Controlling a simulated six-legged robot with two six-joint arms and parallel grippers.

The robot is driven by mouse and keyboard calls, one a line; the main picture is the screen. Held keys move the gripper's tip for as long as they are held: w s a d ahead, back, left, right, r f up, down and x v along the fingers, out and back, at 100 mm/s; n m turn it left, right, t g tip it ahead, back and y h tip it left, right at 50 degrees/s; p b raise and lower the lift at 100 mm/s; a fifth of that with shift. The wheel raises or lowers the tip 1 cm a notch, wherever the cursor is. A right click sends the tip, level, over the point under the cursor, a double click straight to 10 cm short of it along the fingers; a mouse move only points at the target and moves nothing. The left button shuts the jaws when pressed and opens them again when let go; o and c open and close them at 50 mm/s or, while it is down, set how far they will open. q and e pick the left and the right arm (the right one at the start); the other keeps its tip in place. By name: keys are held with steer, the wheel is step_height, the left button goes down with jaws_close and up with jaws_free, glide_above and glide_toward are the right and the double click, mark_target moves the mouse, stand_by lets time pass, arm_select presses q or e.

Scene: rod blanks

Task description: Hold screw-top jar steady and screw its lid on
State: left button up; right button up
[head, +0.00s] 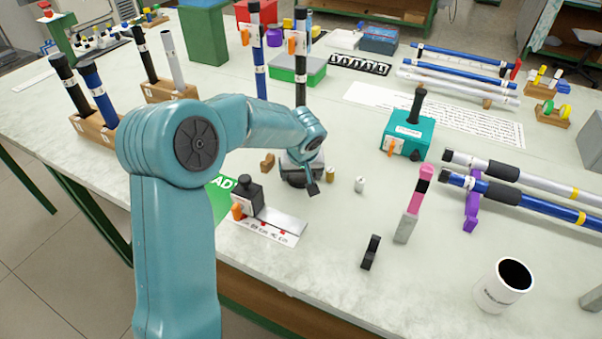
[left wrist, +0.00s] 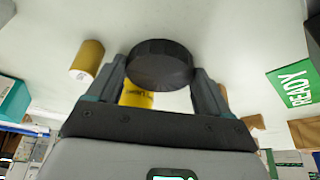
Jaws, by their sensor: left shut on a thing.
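My left gripper (head: 304,183) is low over the bench near its front part, pointing down. In the left wrist view its two fingers (left wrist: 162,80) flank a round black lid (left wrist: 160,62) and are shut on it. A piece with a yellow label and dark lettering (left wrist: 136,95) shows between the fingers beside the lid; it looks like part of the jar. Most of it is hidden by the lid and gripper, so I cannot tell whether the lid is seated on it. In the head view my gripper hides most of this spot. My right gripper is not in view.
A white mug (head: 503,286) stands front right.

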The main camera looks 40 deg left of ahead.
mark_target(301, 176)
arm_select(q)
steer(key=shift+r, duration=0.1)
steer(key=shift+r, duration=0.55)
step_height(301, 176, up, 2)
steer(key=shift+r, duration=0.1)
steer(key=s+d+b, duration=0.1)
steer(key=s+d, duration=0.4)
steer(key=d, duration=0.1)
steer(key=s+d+b, duration=0.2)
steer(key=s+d, duration=0.4)
steer(key=shift+s+d, duration=0.2)
steer(key=shift+s, duration=0.05)
steer(key=shift+s+d, duration=0.4)
steer(key=shift+s, duration=0.05)
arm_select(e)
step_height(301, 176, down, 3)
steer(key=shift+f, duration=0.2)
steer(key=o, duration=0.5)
